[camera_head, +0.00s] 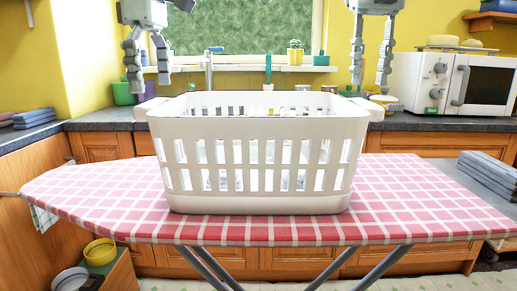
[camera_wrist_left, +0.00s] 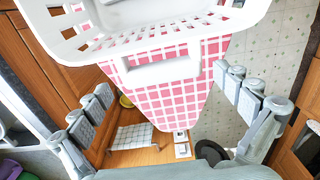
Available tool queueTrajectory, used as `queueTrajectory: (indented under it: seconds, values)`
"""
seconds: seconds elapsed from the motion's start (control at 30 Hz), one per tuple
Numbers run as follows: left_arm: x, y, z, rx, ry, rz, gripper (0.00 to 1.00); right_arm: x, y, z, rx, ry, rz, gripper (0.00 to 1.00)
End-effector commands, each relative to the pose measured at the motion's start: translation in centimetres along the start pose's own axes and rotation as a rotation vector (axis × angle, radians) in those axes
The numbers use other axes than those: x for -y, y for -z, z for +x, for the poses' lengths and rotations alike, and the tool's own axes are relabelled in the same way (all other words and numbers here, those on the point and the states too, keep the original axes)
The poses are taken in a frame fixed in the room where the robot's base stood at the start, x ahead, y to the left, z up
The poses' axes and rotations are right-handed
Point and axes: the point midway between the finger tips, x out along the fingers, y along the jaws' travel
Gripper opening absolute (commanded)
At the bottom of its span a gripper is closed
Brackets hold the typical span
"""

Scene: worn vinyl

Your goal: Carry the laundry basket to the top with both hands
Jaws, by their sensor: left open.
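The white laundry basket (camera_head: 260,196) stands upright on the pink checked ironing board (camera_head: 420,205) in the head view. Its slotted walls show, with a handle (camera_head: 148,108) on the left side and another (camera_head: 372,108) on the right. My left gripper (camera_head: 151,86) is open, fingers pointing down, above the left handle. In the left wrist view, the basket rim (camera_wrist_left: 205,38) crosses the top and the handle (camera_wrist_left: 158,70) lies between the spread fingers of the left gripper (camera_wrist_left: 168,86), not gripped. My right gripper (camera_head: 370,88) is open and empty above the right handle.
A counter (camera_head: 430,122) runs behind the board, with a white microwave (camera_head: 478,82) at right. Folded grey cloths (camera_head: 490,172) lie at the far right. A yellow bowl (camera_head: 100,251) stands low at left. The board is bare on both sides of the basket.

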Motion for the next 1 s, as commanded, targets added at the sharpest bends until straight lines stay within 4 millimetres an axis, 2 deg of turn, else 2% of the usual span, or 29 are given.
queueTrajectory:
  seconds: [0.1,0.2,0.4,0.57,0.83,1.0]
  values:
    - [0.1,0.0,1.0,0.001,0.002,0.0,1.0,0.1,0.0,0.6,0.013,-0.004,-0.001,0.29]
    - [0.1,0.1,2.9,0.0,0.003,0.001,1.0,0.2,0.0,2.6,0.007,-0.002,-0.001,0.29]
    - [0.1,0.0,5.1,0.001,0.001,-0.001,1.0,0.1,-0.1,4.8,0.013,-0.001,0.001,0.29]
    - [0.0,0.0,5.8,0.002,0.0,0.0,1.0,0.1,-0.1,5.5,0.013,-0.001,0.003,0.29]
    - [0.0,0.0,5.9,0.002,0.0,0.0,1.0,0.1,-0.1,5.6,0.013,-0.001,0.003,0.29]
    - [0.0,0.0,5.9,0.002,0.0,0.0,0.79,0.1,-0.1,5.6,0.012,-0.001,0.003,0.08]
